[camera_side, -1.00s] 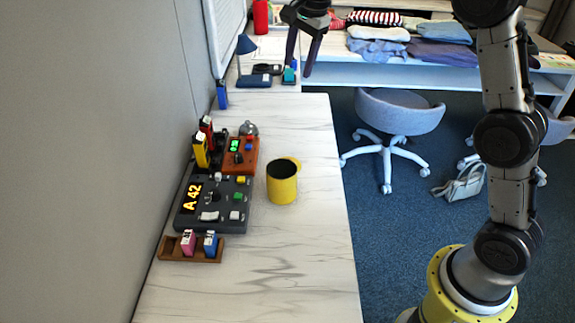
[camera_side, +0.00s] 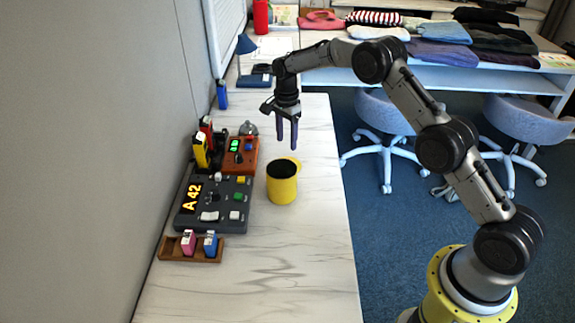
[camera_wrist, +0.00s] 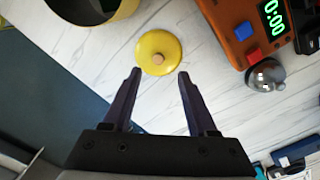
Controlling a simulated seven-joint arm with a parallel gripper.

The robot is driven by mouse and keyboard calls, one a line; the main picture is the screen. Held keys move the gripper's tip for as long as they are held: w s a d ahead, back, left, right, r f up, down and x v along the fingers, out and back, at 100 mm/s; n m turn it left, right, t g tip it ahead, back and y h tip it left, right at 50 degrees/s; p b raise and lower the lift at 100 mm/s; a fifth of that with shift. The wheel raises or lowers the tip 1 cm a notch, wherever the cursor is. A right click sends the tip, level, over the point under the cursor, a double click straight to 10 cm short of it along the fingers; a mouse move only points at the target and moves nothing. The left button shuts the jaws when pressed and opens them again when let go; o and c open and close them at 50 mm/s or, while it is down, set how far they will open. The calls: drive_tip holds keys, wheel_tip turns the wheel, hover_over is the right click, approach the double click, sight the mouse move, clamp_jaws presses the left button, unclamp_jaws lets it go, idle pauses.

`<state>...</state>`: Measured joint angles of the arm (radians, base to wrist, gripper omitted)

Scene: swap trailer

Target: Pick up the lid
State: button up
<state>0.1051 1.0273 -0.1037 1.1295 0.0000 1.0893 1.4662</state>
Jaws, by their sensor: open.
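The lid (camera_wrist: 150,44) is a round yellow disc with a small tan knob, lying flat on the white marbled table in the wrist view. In the side view only part of the lid (camera_side: 296,161) shows behind the yellow pot (camera_side: 282,188). The pot is open at the top, with a dark inside; its edge also shows in the wrist view (camera_wrist: 118,16). My gripper (camera_side: 287,146) is open and empty, pointing down above the table behind the pot. In the wrist view its fingertips (camera_wrist: 160,74) appear just below the lid, one to each side, apart from it.
An orange timer box (camera_side: 240,157) and a silver bell (camera_side: 248,129) stand left of my gripper. A dark control panel (camera_side: 222,222) reading "A 42" and a wooden card holder (camera_side: 176,253) are nearer. The table's right side (camera_side: 325,230) is clear.

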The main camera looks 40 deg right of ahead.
drive_tip(key=shift+s+f, duration=0.15)
drive_tip(key=shift+f, duration=3.35)
clamp_jaws()
